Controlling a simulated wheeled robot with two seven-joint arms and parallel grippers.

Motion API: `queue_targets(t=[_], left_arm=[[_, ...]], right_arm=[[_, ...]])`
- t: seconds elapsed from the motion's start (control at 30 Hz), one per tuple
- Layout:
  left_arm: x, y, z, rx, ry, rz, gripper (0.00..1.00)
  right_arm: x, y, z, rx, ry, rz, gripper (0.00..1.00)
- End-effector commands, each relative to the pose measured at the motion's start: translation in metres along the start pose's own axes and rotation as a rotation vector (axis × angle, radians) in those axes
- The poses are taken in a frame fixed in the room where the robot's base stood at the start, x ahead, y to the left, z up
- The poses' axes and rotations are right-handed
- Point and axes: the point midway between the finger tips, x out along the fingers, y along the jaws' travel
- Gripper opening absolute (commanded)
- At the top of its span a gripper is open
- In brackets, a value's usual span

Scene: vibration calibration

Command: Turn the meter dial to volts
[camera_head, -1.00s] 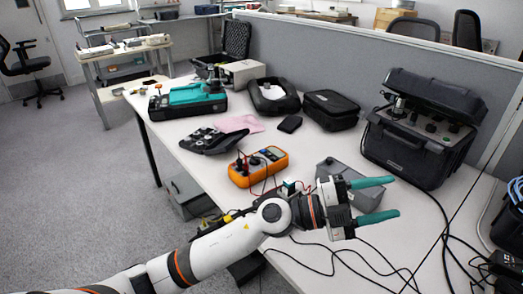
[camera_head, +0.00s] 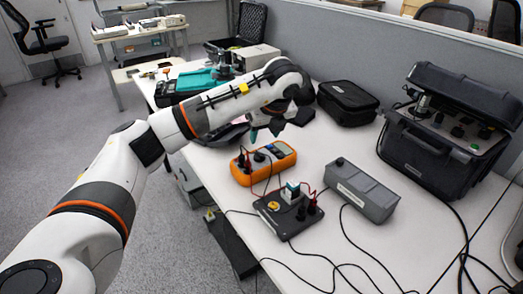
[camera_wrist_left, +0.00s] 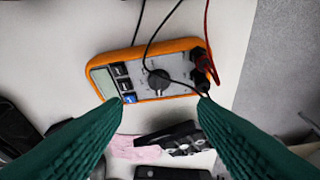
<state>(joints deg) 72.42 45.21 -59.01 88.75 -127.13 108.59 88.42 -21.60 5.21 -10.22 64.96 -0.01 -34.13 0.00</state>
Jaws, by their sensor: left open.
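The orange multimeter (camera_head: 263,164) lies on the white table. In the left wrist view the meter (camera_wrist_left: 150,75) shows its screen, blue and dark buttons and round dark dial (camera_wrist_left: 158,82), with black and red leads plugged in at one end. My left gripper (camera_head: 265,133) points down just behind the meter in the head view, apart from it. In the wrist view its two teal fingers (camera_wrist_left: 160,105) are spread wide with nothing between them. The dial's pointer setting is too small to read. My right gripper is not in view.
A dark sensor box (camera_head: 288,222) with leads and a grey box (camera_head: 361,190) stand in front and right of the meter. A large black case (camera_head: 440,150) stands open at right. A small black case (camera_head: 347,101) lies behind. Loose cables cross the front table.

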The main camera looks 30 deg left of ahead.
Motion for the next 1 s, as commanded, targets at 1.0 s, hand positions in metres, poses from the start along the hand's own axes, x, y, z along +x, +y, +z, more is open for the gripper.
queue_targets(t=[1.0], left_arm=[[0.094, 0.001, 0.002, 0.004, -0.003, 0.004, 0.35]], right_arm=[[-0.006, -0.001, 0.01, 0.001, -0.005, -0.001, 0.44]])
